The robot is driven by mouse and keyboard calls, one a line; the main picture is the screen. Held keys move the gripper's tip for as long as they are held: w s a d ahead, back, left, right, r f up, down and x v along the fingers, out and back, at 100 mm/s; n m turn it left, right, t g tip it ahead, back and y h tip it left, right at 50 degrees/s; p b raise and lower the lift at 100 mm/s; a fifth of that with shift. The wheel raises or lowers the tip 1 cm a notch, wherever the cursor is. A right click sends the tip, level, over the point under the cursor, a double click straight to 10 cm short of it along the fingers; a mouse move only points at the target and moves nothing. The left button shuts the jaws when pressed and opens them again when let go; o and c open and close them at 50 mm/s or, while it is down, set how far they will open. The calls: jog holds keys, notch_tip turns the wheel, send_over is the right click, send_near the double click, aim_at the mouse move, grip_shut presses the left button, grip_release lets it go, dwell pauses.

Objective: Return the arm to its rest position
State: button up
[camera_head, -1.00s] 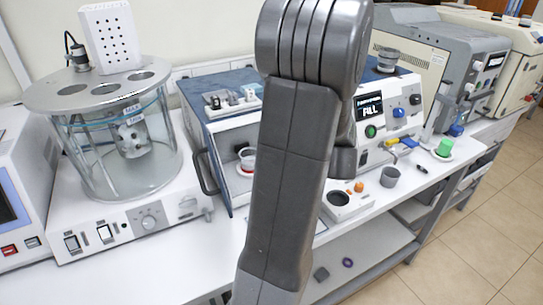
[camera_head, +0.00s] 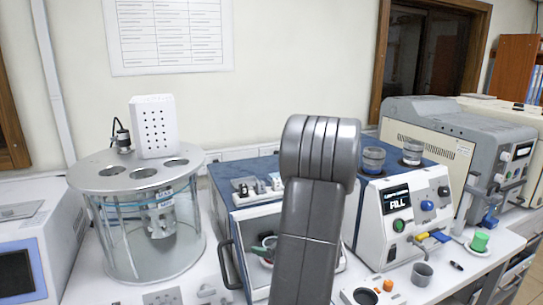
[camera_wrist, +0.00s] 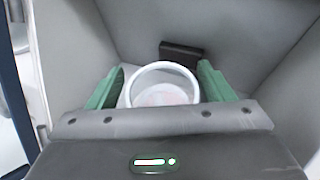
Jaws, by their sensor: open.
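My arm (camera_head: 308,235) rises in the middle of the head view, in front of a blue-topped box-shaped device (camera_head: 250,218) with an open front chamber. In the wrist view my gripper (camera_wrist: 160,80) is inside a grey-walled chamber. Its two green fingers are apart, one on each side of a cup with a white rim (camera_wrist: 165,92). The cup stands between the fingers; whether they touch it I cannot tell. In the head view the gripper is mostly hidden behind the arm and the chamber edge.
The chamber walls (camera_wrist: 65,45) are close around the gripper. A glass bath with a metal lid (camera_head: 140,172) stands left. The control unit reading "FILL" (camera_head: 397,201) stands right, with two cups (camera_head: 374,160) on top. A loose grey cup (camera_head: 422,273) stands in front.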

jog(key=shift+r, duration=0.4)
jog(key=shift+f, duration=0.15)
